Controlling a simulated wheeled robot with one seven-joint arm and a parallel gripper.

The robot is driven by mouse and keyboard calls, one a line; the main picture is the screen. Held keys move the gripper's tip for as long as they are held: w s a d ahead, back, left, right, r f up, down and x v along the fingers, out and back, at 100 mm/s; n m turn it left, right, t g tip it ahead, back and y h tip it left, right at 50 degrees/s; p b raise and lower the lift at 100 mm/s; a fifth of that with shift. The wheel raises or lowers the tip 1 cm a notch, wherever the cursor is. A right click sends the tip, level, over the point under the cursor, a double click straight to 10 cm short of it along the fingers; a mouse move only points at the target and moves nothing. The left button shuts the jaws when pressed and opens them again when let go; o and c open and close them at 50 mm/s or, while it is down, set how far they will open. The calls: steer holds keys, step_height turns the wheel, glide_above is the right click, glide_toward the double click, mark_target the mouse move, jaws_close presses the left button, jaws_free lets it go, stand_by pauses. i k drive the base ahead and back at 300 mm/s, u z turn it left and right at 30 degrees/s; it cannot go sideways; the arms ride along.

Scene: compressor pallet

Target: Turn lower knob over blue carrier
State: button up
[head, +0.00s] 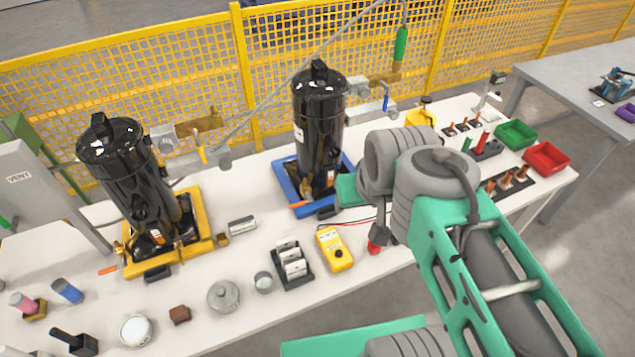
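The blue carrier (284,183) stands on the white table and holds a black upright cylinder (318,125). A black knob (319,69) sits on the cylinder's top. A small orange-brown part (330,177) shows low on the cylinder's front; I cannot tell if it is the lower knob. A blue-handled valve (386,102) is on the pipe at its upper right. My gripper (382,233) is just right of the blue carrier, mostly hidden behind my wrist, pointing down towards the table. Its fingers are too hidden to tell if they are open.
A yellow carrier (130,266) with a similar black cylinder (130,175) stands left. A yellow meter (334,249), a red object (374,248) and a grey block rack (292,265) lie in front. Green (516,134) and red (546,157) bins are right. A yellow fence (190,75) runs behind.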

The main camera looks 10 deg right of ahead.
mark_target(393, 115)
steer(key=k, duration=1.05)
steer(key=u, duration=0.05)
steer(key=i, duration=0.5)
steer(key=z, duration=0.05)
